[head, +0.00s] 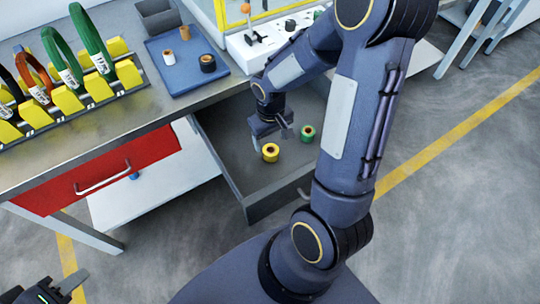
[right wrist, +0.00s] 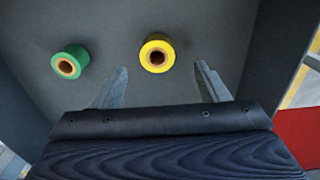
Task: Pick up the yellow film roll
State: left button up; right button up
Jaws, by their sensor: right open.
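The yellow film roll (head: 270,153) stands on the floor of an open grey drawer (head: 235,170). In the right wrist view the yellow film roll (right wrist: 157,42) lies ahead, framed between the two fingertips and not gripped. My right gripper (head: 272,138) is open and empty, reaching down into the drawer just behind and above the yellow roll. It also shows in the right wrist view (right wrist: 161,72). A green film roll (head: 307,132) stands to the right of the yellow one; it is at the left in the right wrist view (right wrist: 69,62). My left gripper (head: 66,286) is partly cut off at the bottom left.
The drawer walls rise around the rolls. Above is a workbench (head: 150,105) with a blue tray (head: 165,78) of small rolls, a yellow rack (head: 68,100) of coils, and a white box (head: 245,52). A red drawer (head: 110,180) is shut at the left.

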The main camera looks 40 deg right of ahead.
aim_at(271, 150)
jog(key=f, duration=0.5)
jog(key=f+b, duration=0.1)
jog(key=f, duration=0.1)
jog(key=shift+w+d+f, duration=0.25)
jog(key=shift+d+f, duration=0.05)
jog(key=c, duration=1)
